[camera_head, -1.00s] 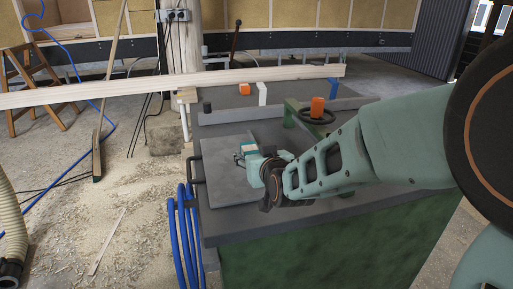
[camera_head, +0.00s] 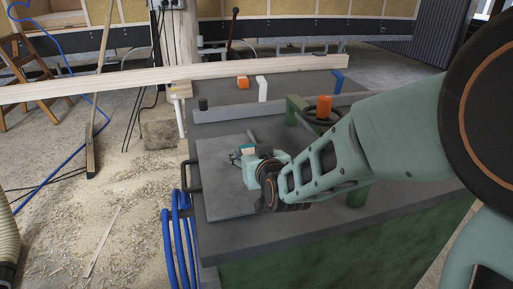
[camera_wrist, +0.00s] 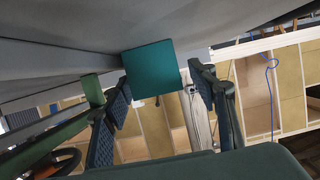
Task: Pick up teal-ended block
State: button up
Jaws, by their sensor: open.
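The teal-ended block (camera_head: 248,149) is at my gripper's fingers, over the grey plate (camera_head: 222,198) on the workbench. In the wrist view its square teal end (camera_wrist: 152,68) faces the camera, close to the grey surface. My gripper (camera_head: 242,156) is open; in the wrist view its two dark padded fingers (camera_wrist: 165,95) stand apart, one toward each side of the teal end. I cannot tell whether either finger touches the block. The rest of the block is hidden behind its teal end.
A long wooden beam (camera_head: 125,85) crosses behind the bench. An orange block (camera_head: 242,82), a white block (camera_head: 262,88) and a dark cylinder (camera_head: 203,104) stand toward the back. A green frame (camera_head: 297,108) with a black handwheel and orange piece stands right of my gripper.

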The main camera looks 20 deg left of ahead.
jog(key=shift+w+a, duration=0.1)
jog(key=shift+w, duration=0.05)
jog(key=shift+c, duration=0.4)
jog(key=c, duration=1.2)
jog(key=shift+o, duration=0.2)
jog(key=shift+r, duration=0.1)
